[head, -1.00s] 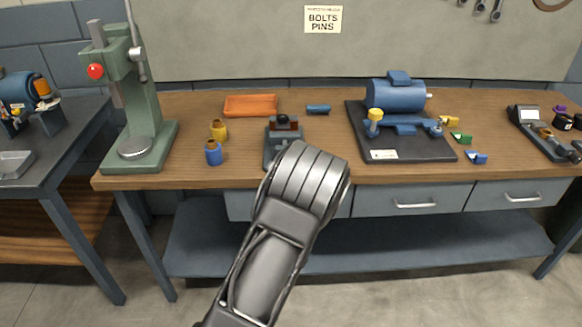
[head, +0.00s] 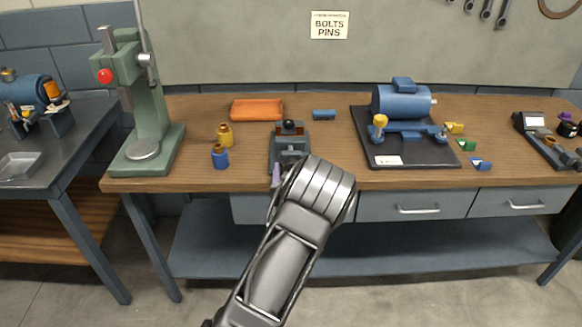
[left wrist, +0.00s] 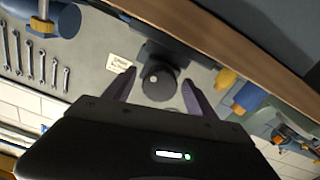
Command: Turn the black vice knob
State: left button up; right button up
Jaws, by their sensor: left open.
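A small dark grey vice (head: 290,137) stands near the front edge of the wooden bench, with a reddish-brown piece at its top. Its round black knob (left wrist: 158,85) faces the camera in the left wrist view; in the head view my arm hides it. My left gripper (left wrist: 160,90) is open, with one finger on each side of the knob in the picture. I cannot tell whether the fingertips reach around the knob or stop short of it. In the head view one purple-grey finger of my left gripper (head: 277,175) shows at the vice's lower left. My right gripper is not in view.
Blue and yellow bottles (head: 221,157) stand left of the vice, near a green press (head: 150,110). An orange tray (head: 257,109) and a small blue block (head: 323,115) lie behind. A blue motor (head: 403,102) on a black mat is to the right.

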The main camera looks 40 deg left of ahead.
pick_arm(q)
jog(key=c, duration=1.4)
jog(key=shift+f+m+b, duration=0.1)
jog(key=shift+m+b, duration=1.5)
jog(key=shift+m, duration=0.2)
jog(key=shift+m+b, duration=0.5)
jog(key=shift+m, duration=0.7)
jog(key=shift+m+b, duration=0.35)
jog(key=shift+m, duration=0.75)
